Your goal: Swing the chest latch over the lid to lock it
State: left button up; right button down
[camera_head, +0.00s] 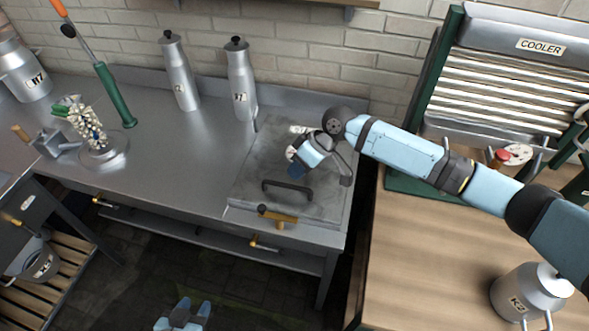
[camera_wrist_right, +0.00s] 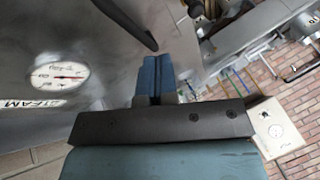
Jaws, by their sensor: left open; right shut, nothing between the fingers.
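The chest's grey lid (camera_head: 250,178) lies flat in the steel counter, with a dark handle (camera_head: 288,186) across it. The brass latch (camera_head: 282,218) with a dark knob sits at the lid's front edge; I cannot tell whether it overlaps the lid. My right gripper (camera_head: 296,171) is shut and empty, above the lid just behind the handle and apart from the latch. Its closed blue fingers also show in the right wrist view (camera_wrist_right: 155,75), beside a dark bar. My left gripper (camera_head: 194,308) is open and empty at the bottom edge, low in front of the counter.
Two steel bottles (camera_head: 241,82) stand at the back of the counter. The wooden worktop (camera_head: 430,250) on the right holds a metal can (camera_head: 528,292). The counter's middle is clear.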

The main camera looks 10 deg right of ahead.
jog(key=p+x, duration=0.1)
jog(key=x, duration=0.6)
jog(key=shift+s+a, duration=0.1)
jog(key=shift+a, duration=0.1)
jog(key=shift+s+a+f+p, duration=0.1)
jog(key=shift+s+a+p, duration=0.5)
jog(key=shift+s+a, duration=0.45)
jog(key=shift+s, duration=0.05)
jog(key=shift+s+a+f, duration=0.15)
jog(key=shift+s+a, duration=0.05)
jog(key=shift+a+n+g, duration=0.1)
jog(key=shift+n+g, duration=0.2)
